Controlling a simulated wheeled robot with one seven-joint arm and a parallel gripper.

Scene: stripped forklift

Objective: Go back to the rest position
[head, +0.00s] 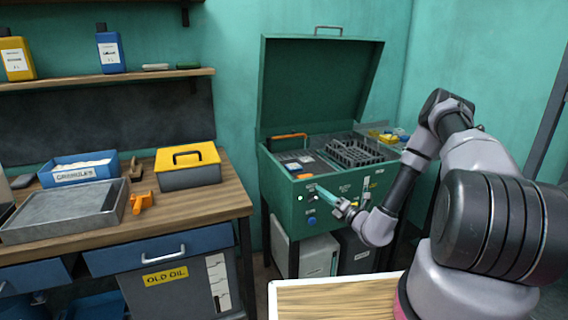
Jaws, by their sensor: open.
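My gripper (330,198) is in front of the front panel of an open green machine (300,208) in the head view. Its fingers are small and partly turned from view, with the jaws apart and nothing seen between them. I cannot tell whether a fingertip touches the panel. My arm reaches in from the right side of the picture. The panel has a lit green spot, a red spot and a blue round button (311,220) just below the gripper. The machine's lid (318,85) stands open.
A wooden workbench (195,205) on the left holds a grey tray (65,213), a blue granules box (85,170), an orange item (141,202) and a yellow-topped toolbox (188,167). A light wooden surface (335,300) lies at the bottom front. Bottles stand on the wall shelf (100,78).

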